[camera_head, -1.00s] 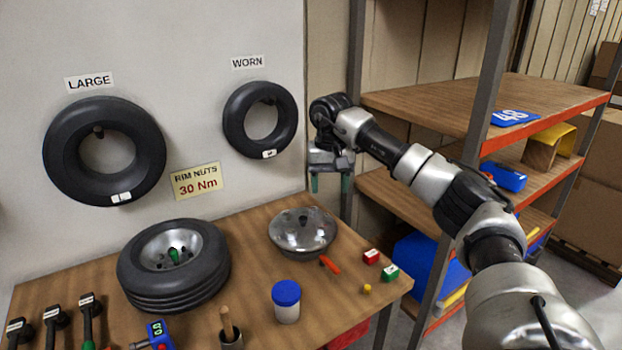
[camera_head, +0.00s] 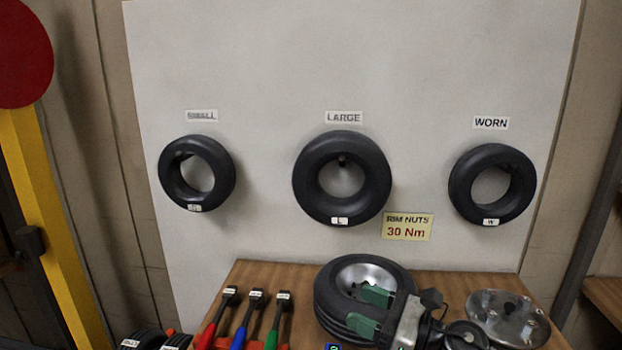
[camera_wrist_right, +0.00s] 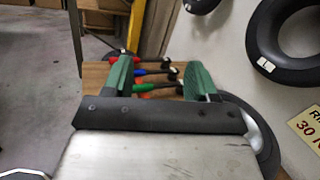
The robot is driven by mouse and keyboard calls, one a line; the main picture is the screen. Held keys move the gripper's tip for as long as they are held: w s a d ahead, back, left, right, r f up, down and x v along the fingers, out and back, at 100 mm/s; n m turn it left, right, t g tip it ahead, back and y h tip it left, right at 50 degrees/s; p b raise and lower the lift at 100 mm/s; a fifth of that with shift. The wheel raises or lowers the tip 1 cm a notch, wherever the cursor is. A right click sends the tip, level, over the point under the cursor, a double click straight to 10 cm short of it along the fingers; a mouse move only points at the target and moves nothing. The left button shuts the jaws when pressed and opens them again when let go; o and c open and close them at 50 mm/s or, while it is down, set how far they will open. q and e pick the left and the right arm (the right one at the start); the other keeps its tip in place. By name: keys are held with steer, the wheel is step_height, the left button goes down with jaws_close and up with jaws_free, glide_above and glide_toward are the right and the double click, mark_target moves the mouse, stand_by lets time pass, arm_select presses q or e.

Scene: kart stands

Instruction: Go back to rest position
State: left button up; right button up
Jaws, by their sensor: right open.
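My right gripper (camera_head: 368,311) is open, with its two green fingers spread and nothing between them. In the head view it overlaps the wheel with a black tire and silver rim (camera_head: 327,303) on the workbench; I cannot tell how high above it the fingers are. In the right wrist view, the open right gripper (camera_wrist_right: 160,78) shows with the torque wrenches (camera_wrist_right: 152,72) beyond its fingers. My left gripper is in neither view.
The wooden workbench (camera_head: 250,275) holds wrenches with red, blue and green handles (camera_head: 245,322) and a silver disc (camera_head: 508,317). Three tires hang on the white board: small (camera_head: 169,180), large (camera_head: 376,185) and worn (camera_head: 462,190). A yellow post (camera_head: 50,220) stands at left.

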steer(key=s+d+f+n+t+h, duration=0.1)
steer(key=s+d+f+n+h, duration=0.65)
steer(key=n, duration=0.75)
steer(key=s+d+f+n+h, duration=0.4)
steer(key=s+f+n+h, duration=0.55)
steer(key=n, duration=0.55)
steer(key=s+f+m+g, duration=0.4)
steer(key=s+m+g, duration=0.2)
steer(key=s, duration=0.7)
step_height(320, 180, down, 26)
steer(key=r+g, duration=0.1)
steer(key=g, duration=0.1)
steer(key=s+d+f+g, duration=0.1)
steer(key=s+d+f, duration=0.1)
steer(key=s+f, duration=1.5)
steer(key=shift+s+d+f, duration=0.15)
steer(key=shift+f, duration=0.15)
